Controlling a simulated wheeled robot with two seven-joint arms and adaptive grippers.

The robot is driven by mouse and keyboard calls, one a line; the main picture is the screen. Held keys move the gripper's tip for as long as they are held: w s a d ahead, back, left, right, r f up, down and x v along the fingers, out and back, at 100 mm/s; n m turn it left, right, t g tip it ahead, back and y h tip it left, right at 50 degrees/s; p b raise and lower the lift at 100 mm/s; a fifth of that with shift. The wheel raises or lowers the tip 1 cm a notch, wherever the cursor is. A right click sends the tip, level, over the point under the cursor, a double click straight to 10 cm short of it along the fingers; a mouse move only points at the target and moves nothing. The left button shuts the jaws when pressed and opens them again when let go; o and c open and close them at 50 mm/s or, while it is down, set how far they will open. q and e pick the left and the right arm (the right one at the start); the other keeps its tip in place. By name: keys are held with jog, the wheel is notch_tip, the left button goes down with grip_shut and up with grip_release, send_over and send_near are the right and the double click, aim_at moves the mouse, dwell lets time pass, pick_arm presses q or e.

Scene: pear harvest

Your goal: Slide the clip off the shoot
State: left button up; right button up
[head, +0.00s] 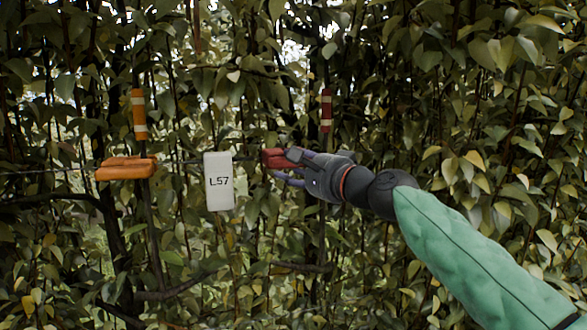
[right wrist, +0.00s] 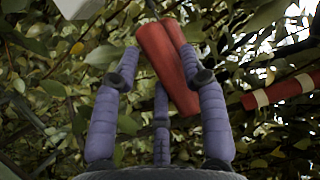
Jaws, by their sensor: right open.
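In the right wrist view the red clip (right wrist: 170,62) shows as two long red halves reaching in between the fingers. My right gripper (head: 280,166) is open around the clip, its fingers (right wrist: 163,75) spread on either side; whether any finger touches it I cannot tell. An orange clip (head: 126,168) sits further left by a thin upright shoot. The shoot at the red clip is hard to make out behind the gripper. My left gripper is not in view.
An orange banded marker (head: 139,114) and a red banded marker (head: 326,110) are on upright stems above. Dense leaves and branches fill the background.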

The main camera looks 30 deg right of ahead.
jog(key=shift+s+d, duration=0.3)
jog(key=shift+s, duration=0.1)
jog(key=s+d, duration=0.1)
jog(key=s, duration=1)
jog(key=shift+d, duration=0.1)
